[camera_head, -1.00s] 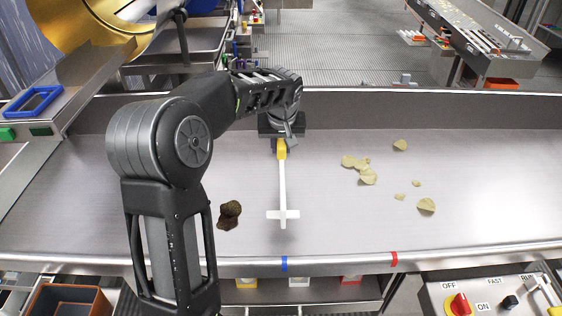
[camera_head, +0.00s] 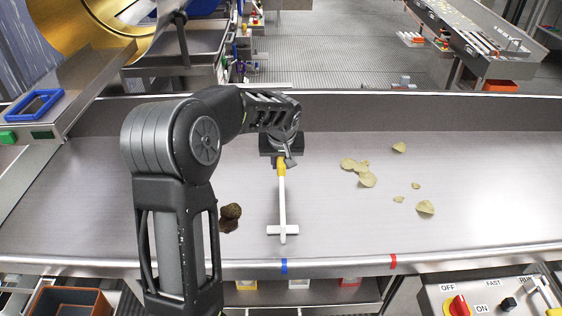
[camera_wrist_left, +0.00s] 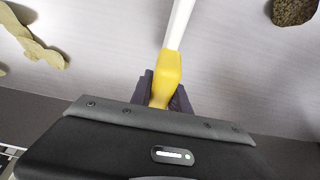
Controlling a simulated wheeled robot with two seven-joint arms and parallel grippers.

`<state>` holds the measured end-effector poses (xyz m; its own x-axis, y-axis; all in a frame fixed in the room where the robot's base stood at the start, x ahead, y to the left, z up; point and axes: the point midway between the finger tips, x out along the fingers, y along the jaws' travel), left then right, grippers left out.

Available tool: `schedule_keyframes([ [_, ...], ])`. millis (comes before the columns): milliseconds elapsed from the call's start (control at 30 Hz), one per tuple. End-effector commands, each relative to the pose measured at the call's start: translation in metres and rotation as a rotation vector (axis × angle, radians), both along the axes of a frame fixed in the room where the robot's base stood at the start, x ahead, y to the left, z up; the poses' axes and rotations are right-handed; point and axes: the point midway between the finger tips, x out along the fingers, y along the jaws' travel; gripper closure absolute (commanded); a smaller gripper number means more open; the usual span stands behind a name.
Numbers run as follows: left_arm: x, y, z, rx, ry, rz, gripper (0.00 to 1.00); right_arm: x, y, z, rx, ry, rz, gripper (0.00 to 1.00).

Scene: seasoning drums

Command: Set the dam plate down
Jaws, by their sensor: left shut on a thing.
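The dam plate, as I take it, is a white T-shaped piece (camera_head: 282,205) with a yellow grip (camera_head: 281,170). Its shaft points to the front of the metal tray (camera_head: 480,180), and its crossbar lies near the front rim, above the blue mark. My left gripper (camera_head: 281,157) is shut on the yellow grip. In the left wrist view, the dark fingers (camera_wrist_left: 163,95) close around the yellow grip (camera_wrist_left: 169,72), and the white shaft (camera_wrist_left: 180,25) runs away from them. I cannot tell whether the crossbar touches the tray floor. My right gripper is not in view.
A dark brown clump (camera_head: 230,213) lies just left of the shaft. Several pale yellow chips (camera_head: 367,180) lie to the right. A blue mark (camera_head: 284,266) and a red mark (camera_head: 393,261) are on the front rim. A control panel (camera_head: 485,298) stands front right.

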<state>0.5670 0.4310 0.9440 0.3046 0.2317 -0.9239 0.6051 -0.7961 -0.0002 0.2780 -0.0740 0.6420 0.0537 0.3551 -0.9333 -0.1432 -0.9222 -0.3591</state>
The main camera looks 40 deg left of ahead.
Motion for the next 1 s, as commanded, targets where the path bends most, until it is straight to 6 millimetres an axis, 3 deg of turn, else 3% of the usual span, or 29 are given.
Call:
schedule_keyframes([
  [100, 0.000, 0.000, -0.004, 0.000, -0.001, 0.000, 1.00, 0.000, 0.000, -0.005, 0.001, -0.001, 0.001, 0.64],
  [133, 0.000, 0.000, -0.003, 0.000, 0.000, 0.000, 0.77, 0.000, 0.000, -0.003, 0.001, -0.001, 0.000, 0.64],
  [367, 0.000, 0.000, -0.002, 0.000, 0.000, 0.000, 0.58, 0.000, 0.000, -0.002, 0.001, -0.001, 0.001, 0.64],
  [767, 0.000, 0.000, 0.003, 0.000, -0.001, 0.000, 0.57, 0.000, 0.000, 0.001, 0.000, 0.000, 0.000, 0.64],
  [1000, -0.010, -0.009, 0.034, 0.000, -0.004, -0.001, 0.57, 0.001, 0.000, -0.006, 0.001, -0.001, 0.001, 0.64],
])
